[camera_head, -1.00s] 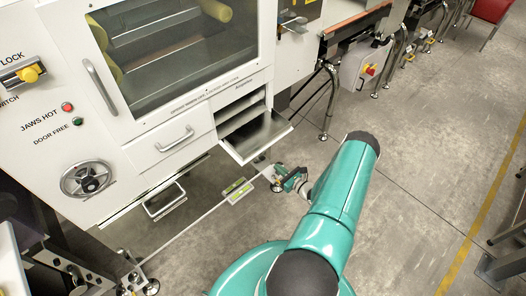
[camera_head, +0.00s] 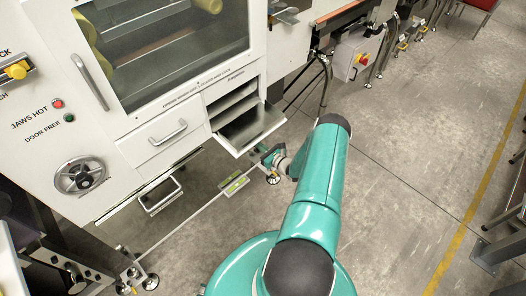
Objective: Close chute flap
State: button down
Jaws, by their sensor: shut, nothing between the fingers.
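The chute flap (camera_head: 251,130) is a grey metal panel with a pale rim, hanging open and sloping outward below the chute opening (camera_head: 234,98) on the white machine front. My gripper (camera_head: 264,151) is small in the body camera view, just below and in front of the flap's outer edge. Its fingers are shut and empty. I cannot tell whether they touch the flap's edge.
A white drawer with a handle (camera_head: 169,132) is left of the chute. A handwheel (camera_head: 80,176) and a glazed door (camera_head: 165,45) are on the same machine. A green-yellow level-like item (camera_head: 234,184) lies below. The floor (camera_head: 400,160) to the right is clear.

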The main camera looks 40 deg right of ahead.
jog(key=shift+s+r, duration=0.2)
jog(key=shift+r, duration=0.7)
jog(key=shift+s+r+g, duration=0.2)
jog(key=shift+r+g, duration=0.1)
jog(key=shift+r, duration=0.15)
